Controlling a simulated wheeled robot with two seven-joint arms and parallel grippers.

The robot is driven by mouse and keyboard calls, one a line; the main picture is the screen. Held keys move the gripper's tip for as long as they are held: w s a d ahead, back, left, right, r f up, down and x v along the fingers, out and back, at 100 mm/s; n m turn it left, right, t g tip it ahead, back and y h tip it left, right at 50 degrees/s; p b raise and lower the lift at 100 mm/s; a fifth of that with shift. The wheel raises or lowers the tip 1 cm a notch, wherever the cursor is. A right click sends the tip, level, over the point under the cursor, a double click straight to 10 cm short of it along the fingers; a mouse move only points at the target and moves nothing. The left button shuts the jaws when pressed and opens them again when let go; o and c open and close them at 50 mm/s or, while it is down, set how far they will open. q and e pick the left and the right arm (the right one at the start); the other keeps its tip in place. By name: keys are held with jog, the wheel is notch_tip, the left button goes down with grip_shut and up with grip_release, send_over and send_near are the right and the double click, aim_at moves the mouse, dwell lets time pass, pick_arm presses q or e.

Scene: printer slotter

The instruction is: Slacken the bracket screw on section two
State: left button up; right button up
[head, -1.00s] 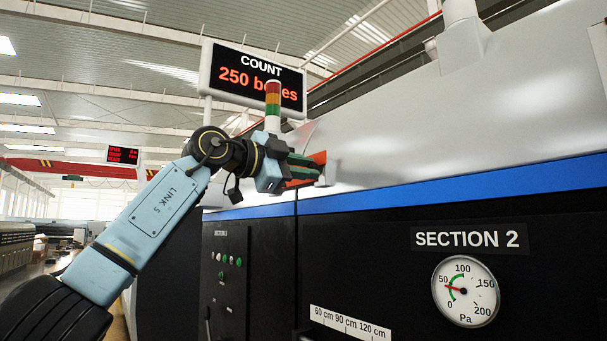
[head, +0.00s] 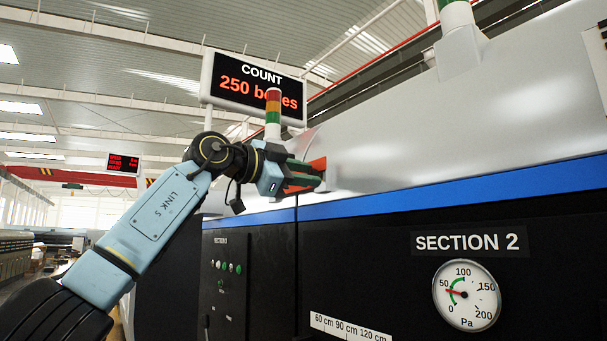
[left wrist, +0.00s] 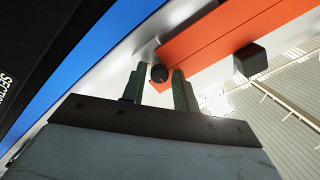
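The bracket is an orange bar (left wrist: 215,40) on the light machine wall; in the head view part of the orange bracket (head: 318,164) shows behind my fingers. A round black knob-like screw head (left wrist: 159,73) sits at the bar's lower edge. My left gripper (left wrist: 159,78) is open, its two green fingers on either side of the screw head with gaps showing. I cannot tell how far the tips reach along the screw. In the head view the left gripper (head: 308,178) is at the bracket, and the screw is hidden. My right gripper is in neither view.
The black SECTION 2 panel (head: 390,220) with a pressure gauge (head: 466,295) lies below a blue stripe (head: 430,190). A signal tower (head: 273,113) and count display (head: 250,85) stand behind the arm.

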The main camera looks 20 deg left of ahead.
pick_arm(q)
jog(key=shift+o, duration=1)
jog(key=b+v, duration=0.4)
jog(key=v, duration=0.9)
